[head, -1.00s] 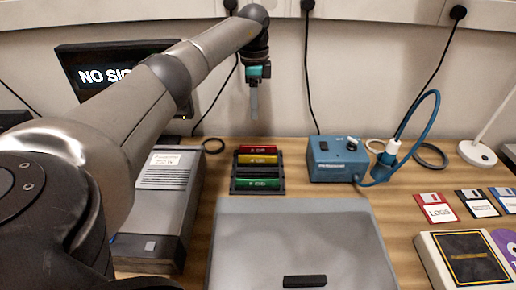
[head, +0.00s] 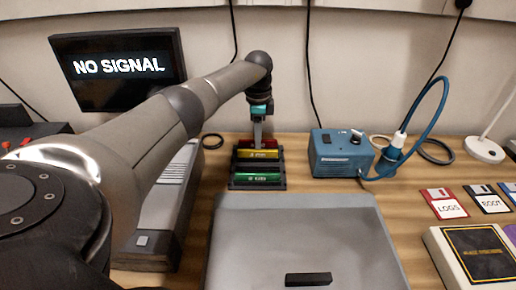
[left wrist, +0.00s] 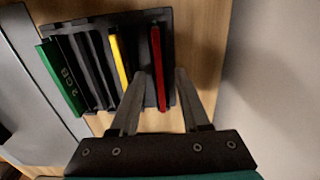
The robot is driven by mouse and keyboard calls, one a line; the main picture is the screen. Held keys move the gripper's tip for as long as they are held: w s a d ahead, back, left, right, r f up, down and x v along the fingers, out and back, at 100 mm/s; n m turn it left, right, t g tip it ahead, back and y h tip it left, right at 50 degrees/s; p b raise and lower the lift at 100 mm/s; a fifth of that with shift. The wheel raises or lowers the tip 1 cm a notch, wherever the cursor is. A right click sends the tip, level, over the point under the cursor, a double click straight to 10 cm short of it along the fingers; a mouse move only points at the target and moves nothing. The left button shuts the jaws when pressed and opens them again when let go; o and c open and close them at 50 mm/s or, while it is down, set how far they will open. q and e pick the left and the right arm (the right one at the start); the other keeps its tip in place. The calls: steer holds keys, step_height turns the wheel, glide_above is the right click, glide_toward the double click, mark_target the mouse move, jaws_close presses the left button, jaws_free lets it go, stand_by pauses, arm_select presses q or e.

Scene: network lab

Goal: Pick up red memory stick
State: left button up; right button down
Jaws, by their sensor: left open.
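The red memory stick (left wrist: 158,68) stands in the dark rack (left wrist: 155,19), at the end slot nearest the wall. In the left wrist view its near end lies between the two fingers of my open left gripper (left wrist: 163,73), with no clear contact on either side. In the head view my left gripper (head: 258,141) points down at the back of the rack (head: 232,184), and its finger partly covers the red stick (head: 244,144). My right gripper is not in view.
A yellow stick (head: 257,154) sits just in front of the red one, and a green stick (head: 257,177) is at the rack's front. A grey case (head: 175,190) stands left, a blue power box (head: 340,155) right, and a grey laptop-like lid (head: 290,230) in front.

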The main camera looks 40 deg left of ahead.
arm_select(q)
steer(key=shift+f, duration=0.1)
jaws_close()
stand_by(0.3)
